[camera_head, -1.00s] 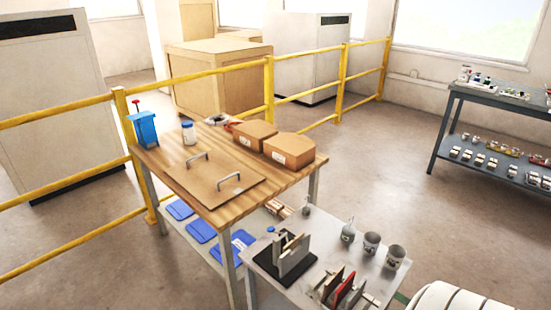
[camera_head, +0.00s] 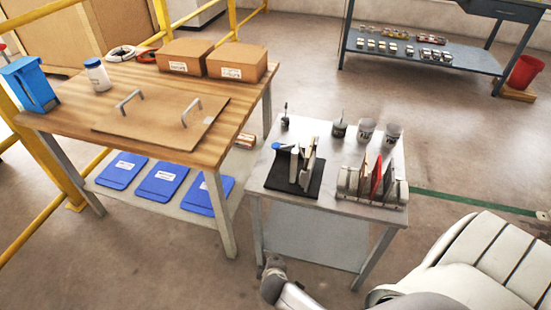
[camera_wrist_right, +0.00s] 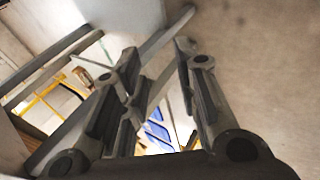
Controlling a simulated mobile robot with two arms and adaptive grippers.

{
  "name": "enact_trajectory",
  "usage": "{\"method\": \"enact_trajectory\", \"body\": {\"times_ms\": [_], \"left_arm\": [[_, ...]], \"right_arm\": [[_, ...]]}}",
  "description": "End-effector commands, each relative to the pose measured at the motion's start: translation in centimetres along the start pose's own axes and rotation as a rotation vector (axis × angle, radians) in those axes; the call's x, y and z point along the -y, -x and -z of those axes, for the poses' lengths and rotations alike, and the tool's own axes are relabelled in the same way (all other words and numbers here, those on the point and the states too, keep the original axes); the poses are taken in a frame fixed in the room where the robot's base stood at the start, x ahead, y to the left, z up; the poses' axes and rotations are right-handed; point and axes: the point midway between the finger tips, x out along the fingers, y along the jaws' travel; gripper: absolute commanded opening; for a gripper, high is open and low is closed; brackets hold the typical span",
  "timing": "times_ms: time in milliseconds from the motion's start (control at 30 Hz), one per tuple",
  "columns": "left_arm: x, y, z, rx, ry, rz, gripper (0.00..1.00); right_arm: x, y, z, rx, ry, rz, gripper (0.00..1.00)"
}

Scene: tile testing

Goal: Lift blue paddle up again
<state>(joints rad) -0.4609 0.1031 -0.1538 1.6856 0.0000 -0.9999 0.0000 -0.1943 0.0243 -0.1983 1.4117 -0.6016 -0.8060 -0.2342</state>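On the small grey metal table (camera_head: 325,147), a device with upright grey plates stands on a black base (camera_head: 273,183). A small blue part, perhaps the blue paddle (camera_head: 277,146), sticks out at its upper left. It looks roughly level, but it is too small to tell its exact pose. My right gripper (camera_head: 274,264) is low at the table's front, below the tabletop and apart from the blue part. In the right wrist view my right gripper's fingers (camera_wrist_right: 158,85) are spread with nothing between them. My left gripper is not in view.
A rack (camera_head: 373,188) with red and grey tiles stands right of the device, with cups (camera_head: 366,131) behind. A wooden table (camera_head: 145,75) at left bears cartons, a blue dispenser (camera_head: 30,85) and a handled board (camera_head: 160,125). Blue sheets (camera_head: 160,182) lie on its shelf.

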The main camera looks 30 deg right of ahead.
Motion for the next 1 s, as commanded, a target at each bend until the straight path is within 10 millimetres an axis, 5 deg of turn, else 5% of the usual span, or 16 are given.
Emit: {"method": "enact_trajectory", "body": {"times_ms": [167,467,600,800,1000], "left_arm": [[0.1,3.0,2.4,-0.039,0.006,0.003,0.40],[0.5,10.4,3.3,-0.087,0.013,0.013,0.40],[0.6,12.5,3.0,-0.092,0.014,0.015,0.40],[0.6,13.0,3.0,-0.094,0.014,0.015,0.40],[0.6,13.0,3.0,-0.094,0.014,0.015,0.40]], "right_arm": [[-7.2,1.2,2.8,0.017,0.033,-0.208,0.29],[-17.9,8.0,3.1,0.119,-0.004,-0.531,0.29],[-22.7,11.2,4.7,0.185,0.079,-0.710,0.29],[-26.4,13.8,7.8,0.254,0.231,-0.882,0.29],[-27.9,14.3,9.1,0.280,0.291,-0.940,0.29]]}}
